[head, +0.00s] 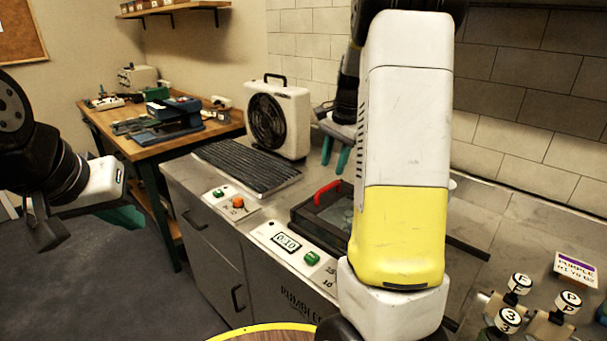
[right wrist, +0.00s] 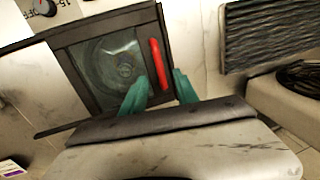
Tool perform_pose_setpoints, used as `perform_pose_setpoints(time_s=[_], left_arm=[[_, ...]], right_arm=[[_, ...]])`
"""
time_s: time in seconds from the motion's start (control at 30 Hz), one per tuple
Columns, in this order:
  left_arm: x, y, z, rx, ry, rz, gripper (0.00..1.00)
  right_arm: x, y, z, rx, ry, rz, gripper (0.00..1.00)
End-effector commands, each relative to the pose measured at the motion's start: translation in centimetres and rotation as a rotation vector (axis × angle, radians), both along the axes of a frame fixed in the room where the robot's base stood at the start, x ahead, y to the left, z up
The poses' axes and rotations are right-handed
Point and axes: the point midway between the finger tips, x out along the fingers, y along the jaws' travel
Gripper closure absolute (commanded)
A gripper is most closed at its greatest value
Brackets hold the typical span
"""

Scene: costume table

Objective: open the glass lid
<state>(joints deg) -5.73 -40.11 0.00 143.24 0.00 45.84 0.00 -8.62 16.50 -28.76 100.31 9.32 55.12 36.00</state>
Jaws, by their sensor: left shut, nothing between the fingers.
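The glass lid (head: 339,213) is a dark-framed pane lying closed over a box in the grey counter; it also shows in the right wrist view (right wrist: 110,62). Its red handle (head: 327,191) runs along one edge and shows in the right wrist view (right wrist: 158,62). My right gripper (head: 335,158) is open above and behind the handle. In the right wrist view its teal fingertips (right wrist: 161,84) lie on either side of the handle's near end; contact cannot be told. My left gripper (head: 124,215) is shut and empty, away at the left. My right arm hides part of the lid.
A control panel with a timer display (head: 288,243) is at the front of the counter. A box fan (head: 280,118) and a black ribbed mat (head: 246,168) are to the left. Lettered knobs (head: 520,284) stand at the right. A wooden workbench (head: 150,145) is behind left.

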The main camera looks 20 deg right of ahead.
Motion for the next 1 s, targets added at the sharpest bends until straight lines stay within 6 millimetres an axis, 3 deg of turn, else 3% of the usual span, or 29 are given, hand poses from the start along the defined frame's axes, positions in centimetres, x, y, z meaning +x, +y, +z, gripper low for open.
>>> perform_pose_setpoints(time_s=[0.4,0.8,1.0], left_arm=[[0.0,0.0,0.0,0.0,0.0,0.0,1.0],[0.0,0.0,0.0,0.0,0.0,0.0,1.0],[0.0,0.0,0.0,0.0,0.0,0.0,1.0]], right_arm=[[0.9,0.6,-6.1,0.001,0.003,0.002,0.64],[1.1,0.7,-6.9,0.001,-0.001,0.003,0.64],[1.1,0.7,-6.9,0.001,-0.001,0.003,1.0]])
